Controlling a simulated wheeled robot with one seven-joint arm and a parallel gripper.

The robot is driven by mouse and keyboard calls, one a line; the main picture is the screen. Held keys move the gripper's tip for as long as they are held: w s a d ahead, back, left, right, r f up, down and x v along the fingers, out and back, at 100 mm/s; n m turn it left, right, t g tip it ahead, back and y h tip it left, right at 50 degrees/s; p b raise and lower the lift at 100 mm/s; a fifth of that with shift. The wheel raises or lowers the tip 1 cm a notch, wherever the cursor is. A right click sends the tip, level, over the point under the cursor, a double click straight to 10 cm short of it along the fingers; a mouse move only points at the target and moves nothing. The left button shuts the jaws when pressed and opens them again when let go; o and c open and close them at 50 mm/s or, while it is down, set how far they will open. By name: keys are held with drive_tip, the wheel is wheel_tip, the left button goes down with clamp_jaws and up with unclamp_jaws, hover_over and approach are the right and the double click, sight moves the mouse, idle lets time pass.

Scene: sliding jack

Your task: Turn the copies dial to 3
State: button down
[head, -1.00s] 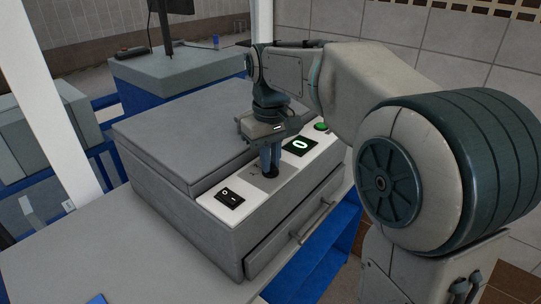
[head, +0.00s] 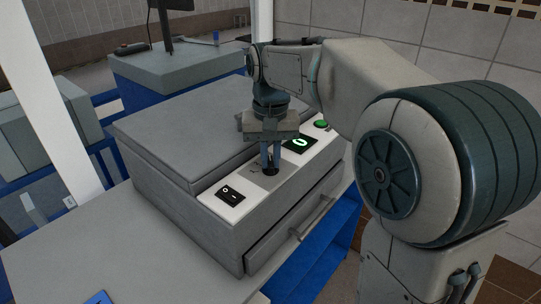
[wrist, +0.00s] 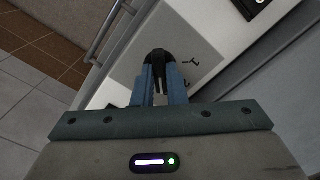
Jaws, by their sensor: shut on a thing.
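The copies dial (wrist: 158,60) is a small black knob on a grey plate (wrist: 125,62) set in the white control panel of a grey copier (head: 160,190). My gripper (head: 270,168) points down over the panel, its blue fingers shut on the dial; it also shows in the wrist view (wrist: 163,75). The fingers hide most of the dial in the head view, and its pointer cannot be read. Small dark marks show on the plate beside the dial. A display (head: 300,144) on the panel shows a green 0.
A black rocker switch (head: 231,194) is at the panel's near end and a green button (head: 321,124) at its far end. A drawer with a handle (head: 312,219) is below the panel. The tabletop (head: 110,250) left of the copier is mostly clear.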

sight(271, 162)
drive_tip(key=c, duration=1.5)
unclamp_jaws()
drive_tip(key=shift+o, duration=0.2)
drive_tip(key=shift+r, duration=0.1)
wheel_tip(271, 162, up, 14)
drive_tip(key=shift+f, duration=0.2)
drive_tip(key=s+d+f+t, duration=0.1)
drive_tip(key=s+d+f, duration=0.4)
drive_tip(key=s+f, duration=0.4)
drive_tip(key=s+d+f+t, duration=0.2)
drive_tip(key=s+d+f, duration=0.3)
drive_tip(key=s+f, duration=0.4)
wheel_tip(271, 162, down, 3)
drive_tip(key=shift+s+r+t, duration=0.1)
drive_tip(key=shift+s+t, duration=0.2)
